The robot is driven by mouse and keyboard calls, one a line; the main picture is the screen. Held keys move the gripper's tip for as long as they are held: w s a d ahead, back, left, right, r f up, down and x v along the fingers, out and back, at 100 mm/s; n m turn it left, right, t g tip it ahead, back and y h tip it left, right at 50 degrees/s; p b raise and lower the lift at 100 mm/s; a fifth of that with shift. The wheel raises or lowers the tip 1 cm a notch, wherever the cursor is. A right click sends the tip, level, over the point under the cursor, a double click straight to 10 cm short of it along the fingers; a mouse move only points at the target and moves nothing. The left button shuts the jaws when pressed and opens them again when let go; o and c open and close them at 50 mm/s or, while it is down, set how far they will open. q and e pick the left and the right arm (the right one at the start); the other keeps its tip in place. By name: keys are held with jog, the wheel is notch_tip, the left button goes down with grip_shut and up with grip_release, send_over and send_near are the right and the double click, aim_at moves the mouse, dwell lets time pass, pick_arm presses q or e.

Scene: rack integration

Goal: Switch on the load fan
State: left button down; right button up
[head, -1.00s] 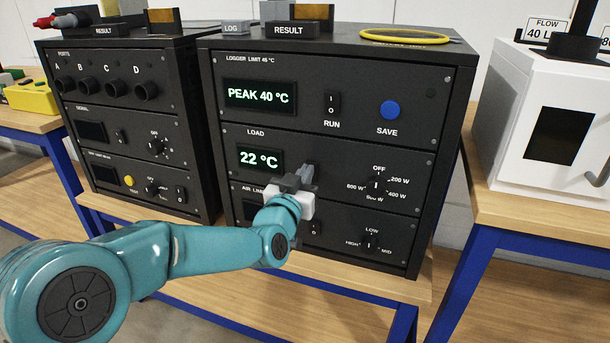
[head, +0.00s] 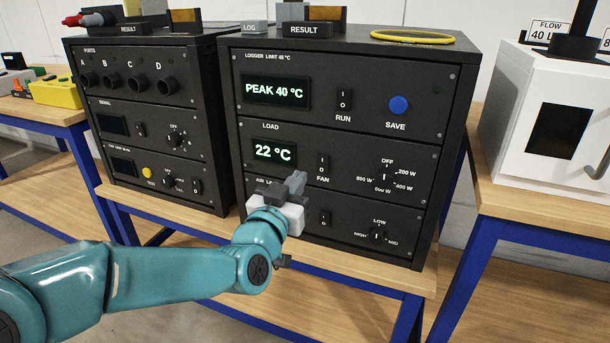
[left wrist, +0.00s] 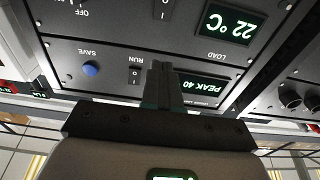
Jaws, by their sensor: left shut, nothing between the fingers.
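The load fan switch (head: 323,168) is a small black rocker marked I and O, with FAN below it, on the LOAD panel (head: 345,158) of the right-hand black rack. Its position is too small to tell. The load display (head: 273,152) reads 22 °C. My left gripper (head: 297,182) is shut and empty, below and left of the fan switch and apart from it in the picture. In the upside-down left wrist view, the shut fingers (left wrist: 160,80) point toward the panel, and a rocker (left wrist: 163,8) shows beyond their tips. My right gripper is out of view.
Above is the logger panel with its PEAK 40 °C display (head: 276,90), RUN switch (head: 344,100) and blue SAVE button (head: 398,105). A load dial (head: 385,176) is right of the fan switch. Another black rack (head: 150,120) stands left, a white box (head: 545,120) right.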

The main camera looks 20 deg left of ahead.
pick_arm(q)
jog(key=shift+s+r, duration=0.1)
jog(key=shift+s, duration=0.9)
